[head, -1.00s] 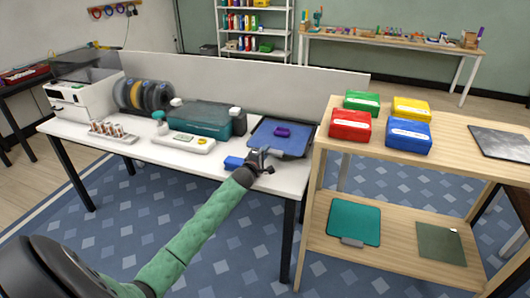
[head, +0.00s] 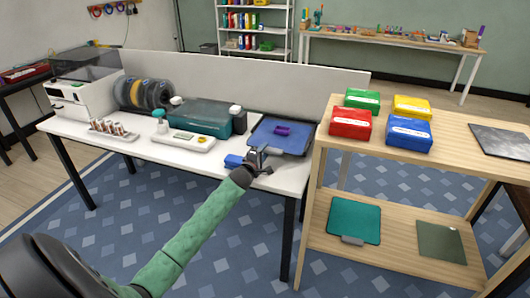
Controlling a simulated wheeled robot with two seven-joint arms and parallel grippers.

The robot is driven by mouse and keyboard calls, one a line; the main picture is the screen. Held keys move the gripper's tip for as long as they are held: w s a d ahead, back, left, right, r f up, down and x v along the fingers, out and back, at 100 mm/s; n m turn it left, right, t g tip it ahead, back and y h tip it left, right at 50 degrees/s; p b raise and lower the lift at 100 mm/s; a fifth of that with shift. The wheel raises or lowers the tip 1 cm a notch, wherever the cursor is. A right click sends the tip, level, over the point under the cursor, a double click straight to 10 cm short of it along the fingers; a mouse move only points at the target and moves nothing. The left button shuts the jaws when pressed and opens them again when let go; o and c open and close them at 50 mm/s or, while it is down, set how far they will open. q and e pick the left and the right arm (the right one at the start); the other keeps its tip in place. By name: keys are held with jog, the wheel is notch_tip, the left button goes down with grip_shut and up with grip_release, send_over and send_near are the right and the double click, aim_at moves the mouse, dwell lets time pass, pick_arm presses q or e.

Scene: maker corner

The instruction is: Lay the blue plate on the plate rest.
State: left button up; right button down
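The blue plate (head: 295,145) lies flat at the right end of the white table, with a small purple part (head: 282,131) on it. My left gripper (head: 264,163) is at the plate's near left edge, close to the table's front edge. Its fingers are small and dark here, and I cannot tell whether they are open or shut, or touch the plate. My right gripper is not in view. I cannot tell for sure which thing is the plate rest. A dark grey slab (head: 502,143) lies on the wooden bench top, and a dark green sheet (head: 440,243) lies on its lower shelf.
A small blue block (head: 233,161) sits left of my gripper. A teal case (head: 197,119) and a white tray (head: 184,142) stand farther left. Several coloured boxes, one red (head: 350,123), stand on the wooden bench (head: 460,150). A teal plate (head: 354,219) lies on its lower shelf.

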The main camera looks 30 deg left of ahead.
pick_arm(q)
jog(key=s, duration=0.3)
jog(key=s+b, duration=0.1)
jog(key=s, duration=0.2)
jog(key=s+d, duration=0.1)
jog(key=s, duration=0.2)
jog(key=shift+s+d, duration=0.1)
jog(key=shift+s, duration=0.65)
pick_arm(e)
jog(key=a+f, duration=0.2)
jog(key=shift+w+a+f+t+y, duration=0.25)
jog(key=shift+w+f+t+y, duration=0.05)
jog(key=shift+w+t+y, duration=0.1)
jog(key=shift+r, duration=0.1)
